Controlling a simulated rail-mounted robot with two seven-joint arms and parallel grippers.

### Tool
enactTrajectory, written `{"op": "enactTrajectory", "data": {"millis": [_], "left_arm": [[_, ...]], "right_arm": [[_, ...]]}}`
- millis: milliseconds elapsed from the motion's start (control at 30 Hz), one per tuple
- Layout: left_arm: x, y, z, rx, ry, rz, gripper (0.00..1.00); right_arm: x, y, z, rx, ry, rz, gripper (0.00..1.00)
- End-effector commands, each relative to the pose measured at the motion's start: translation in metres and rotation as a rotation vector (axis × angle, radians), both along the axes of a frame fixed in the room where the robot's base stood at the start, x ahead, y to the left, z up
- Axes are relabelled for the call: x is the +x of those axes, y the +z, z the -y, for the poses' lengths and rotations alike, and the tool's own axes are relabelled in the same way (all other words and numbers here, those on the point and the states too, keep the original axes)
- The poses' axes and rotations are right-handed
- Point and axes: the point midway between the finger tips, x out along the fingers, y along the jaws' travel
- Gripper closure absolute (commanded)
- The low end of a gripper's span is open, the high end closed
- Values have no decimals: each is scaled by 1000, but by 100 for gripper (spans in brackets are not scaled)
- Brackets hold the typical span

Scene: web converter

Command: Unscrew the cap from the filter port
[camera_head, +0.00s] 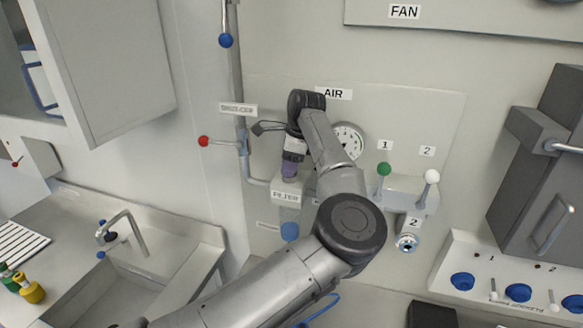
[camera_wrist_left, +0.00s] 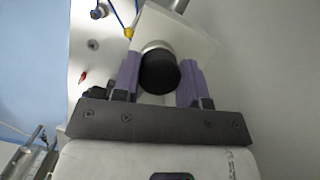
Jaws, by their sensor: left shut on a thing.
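My left arm comes in from the bottom of the head view, and its left gripper (camera_head: 289,170) points down at the top of the filter port (camera_head: 286,193), at the plate marked FILTER. In the left wrist view, a round black cap (camera_wrist_left: 158,72) sits between the two purple fingers of my left gripper (camera_wrist_left: 160,78), which is shut on it. A pale collar (camera_wrist_left: 157,46) shows behind the cap. In the head view the fingers hide the cap, and I cannot tell how far it is turned. My right gripper is not in view.
A round gauge (camera_head: 348,140) sits behind my forearm. A green-knobbed lever (camera_head: 384,169) and a white-knobbed lever (camera_head: 432,177) stand to the right. A red-knobbed lever (camera_head: 204,141) and a vertical pipe (camera_head: 239,80) are to the left. A sink (camera_head: 125,290) is at lower left.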

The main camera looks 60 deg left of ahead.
Motion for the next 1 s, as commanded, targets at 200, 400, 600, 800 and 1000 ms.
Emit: {"op": "enactTrajectory", "data": {"millis": [200,400,600,800,1000], "left_arm": [[-5,4,-2,1,16,-7,100],[-6,6,-2,-1,138,-7,100],[-6,3,-3,-5,319,-8,100],[-6,0,-2,-7,371,-10,100],[-5,-2,-2,-10,369,-11,42]], "right_arm": [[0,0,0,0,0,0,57],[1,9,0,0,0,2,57],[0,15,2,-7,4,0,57],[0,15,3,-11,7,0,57],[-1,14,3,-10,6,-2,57]]}}
